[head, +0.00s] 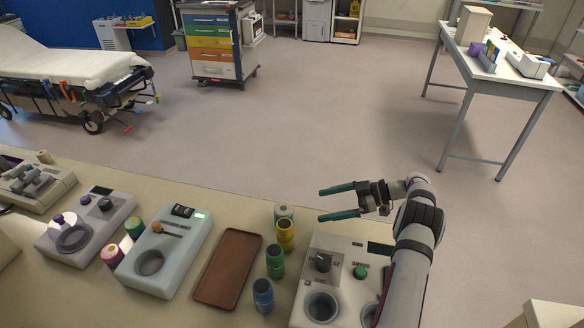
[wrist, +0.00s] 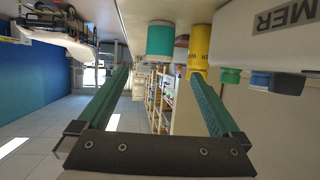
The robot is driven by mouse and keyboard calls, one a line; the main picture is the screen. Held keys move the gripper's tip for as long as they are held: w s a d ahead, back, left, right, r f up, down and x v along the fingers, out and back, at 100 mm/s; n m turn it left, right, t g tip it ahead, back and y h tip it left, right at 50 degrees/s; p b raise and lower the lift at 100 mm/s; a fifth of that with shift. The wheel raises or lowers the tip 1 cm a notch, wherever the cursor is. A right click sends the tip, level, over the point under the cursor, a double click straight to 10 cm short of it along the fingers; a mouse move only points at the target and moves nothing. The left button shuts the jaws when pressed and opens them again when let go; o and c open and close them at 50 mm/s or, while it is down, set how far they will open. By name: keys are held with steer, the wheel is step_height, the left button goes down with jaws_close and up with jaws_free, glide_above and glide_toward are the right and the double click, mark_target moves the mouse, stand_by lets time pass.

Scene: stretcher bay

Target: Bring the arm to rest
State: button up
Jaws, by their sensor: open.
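My gripper (head: 337,202) has two green fingers that are spread apart, with nothing between them. In the head view it is raised near the far edge of the counter, pointing left, above and beyond the device with the round wells. My arm comes up from the lower right to it. In the wrist view the open fingers (wrist: 160,95) reach forward, and a teal container (wrist: 160,42) and a yellow container (wrist: 200,45) show beyond them, apart from the fingers as far as I can tell.
On the counter (head: 190,200) stand a device (head: 335,262) below my arm, several coloured containers (head: 275,262), a brown tray (head: 228,268) and a pale green device (head: 165,250). A white table (head: 500,75) stands at right, a drawer cart (head: 215,45) at the back. The floor between is clear.

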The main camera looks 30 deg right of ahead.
steer(key=w+a+r+m+t+h, duration=0.1)
steer(key=w+r+m+t+h, duration=0.4)
steer(key=w+r, duration=1.05)
step_height(320, 180, up, 11)
steer(key=a+m+t+h, duration=0.2)
steer(key=a+m+h, duration=0.1)
steer(key=m+h, duration=0.5)
steer(key=s+a+f+m+g+y, duration=0.1)
steer(key=s+a+f+g, duration=0.3)
steer(key=s+a, duration=0.5)
steer(key=s+a+f+m+g+y, duration=0.1)
steer(key=s+a+f+g, duration=0.3)
steer(key=s+a, duration=0.5)
steer(key=s+a+f+m+g+y, duration=0.1)
steer(key=s+a+f+g, duration=0.2)
steer(key=s, duration=2.2)
steer(key=a+g, duration=0.3)
steer(key=a, duration=0.3)
steer(key=shift+s+a+f+g, duration=0.15)
steer(key=shift+s+f+g, duration=0.1)
steer(key=shift+f+g, duration=0.15)
